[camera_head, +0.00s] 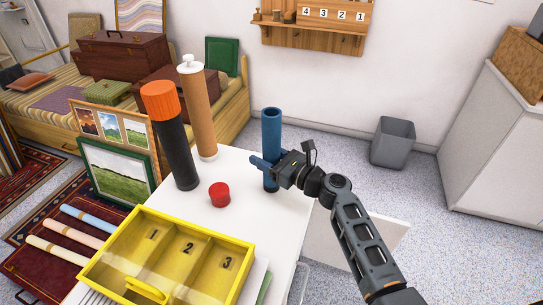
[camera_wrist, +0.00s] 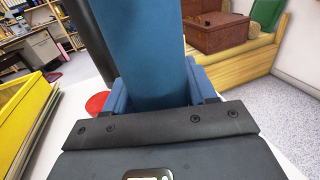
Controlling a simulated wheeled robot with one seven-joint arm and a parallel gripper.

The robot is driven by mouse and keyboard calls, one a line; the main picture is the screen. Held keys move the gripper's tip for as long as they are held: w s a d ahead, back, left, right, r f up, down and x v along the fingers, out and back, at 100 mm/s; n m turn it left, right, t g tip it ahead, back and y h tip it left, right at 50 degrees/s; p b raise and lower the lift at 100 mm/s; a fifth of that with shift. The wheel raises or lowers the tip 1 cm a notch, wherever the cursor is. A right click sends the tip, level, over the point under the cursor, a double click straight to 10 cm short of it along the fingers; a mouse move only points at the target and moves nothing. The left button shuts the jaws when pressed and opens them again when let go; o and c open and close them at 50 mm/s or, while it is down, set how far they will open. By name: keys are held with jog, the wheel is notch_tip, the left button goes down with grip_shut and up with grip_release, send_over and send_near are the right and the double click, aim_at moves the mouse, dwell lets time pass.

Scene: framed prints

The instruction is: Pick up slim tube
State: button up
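A slim blue tube (camera_head: 271,137) stands upright near the right edge of the white table (camera_head: 235,165). My gripper (camera_head: 266,168) reaches it from the right, with its blue fingers around the tube at mid height. In the wrist view the tube (camera_wrist: 147,50) fills the space between the fingers (camera_wrist: 158,95), one on each side, with no clear gap. The fingers look shut on it. The tube's lower end seems to rest on the table, and the fingers hide part of its side.
A black tube with an orange cap (camera_head: 172,135), a brown tube with a white cap (camera_head: 197,110) and a red cap (camera_head: 219,194) stand to the left. A yellow tray (camera_head: 235,245) with numbered compartments is in front. A grey bin (camera_head: 392,143) stands on the floor to the right.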

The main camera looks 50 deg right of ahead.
jog(key=c, duration=0.7)
jog(key=shift+r, duration=0.1)
